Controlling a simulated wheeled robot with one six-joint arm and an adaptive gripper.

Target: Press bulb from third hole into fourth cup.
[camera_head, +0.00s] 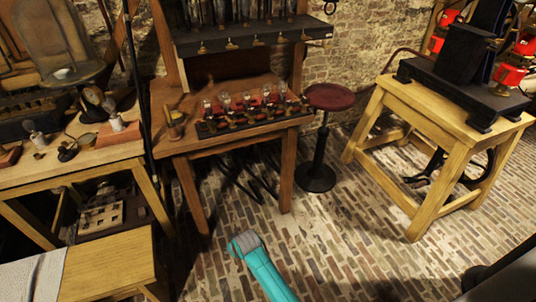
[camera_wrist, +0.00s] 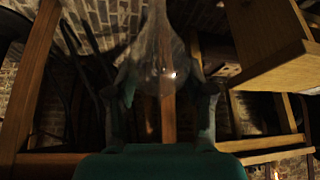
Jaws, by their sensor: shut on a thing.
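My gripper (camera_wrist: 165,100) is shut on a clear glass bulb (camera_wrist: 162,60) in the wrist view. The bulb stands up between the two fingers, and its lower end is hidden behind the gripper body. In the head view, a dark rack (camera_head: 255,124) with a row of small cups lies along the front of the wooden table. Several glass bulbs (camera_head: 225,99) stand in a row behind the cups. The holes are too small to make out. The gripper itself does not show in the head view; only part of my teal arm does, low in the middle, well short of the table.
The wooden table (camera_head: 190,142) has a dark shelf (camera_head: 250,38) above it. A red-topped stool (camera_head: 330,97) stands close to its right end. A cluttered workbench (camera_head: 80,155) is at left and a yellow wooden stand (camera_head: 440,120) at right. The brick floor (camera_head: 320,240) between is clear.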

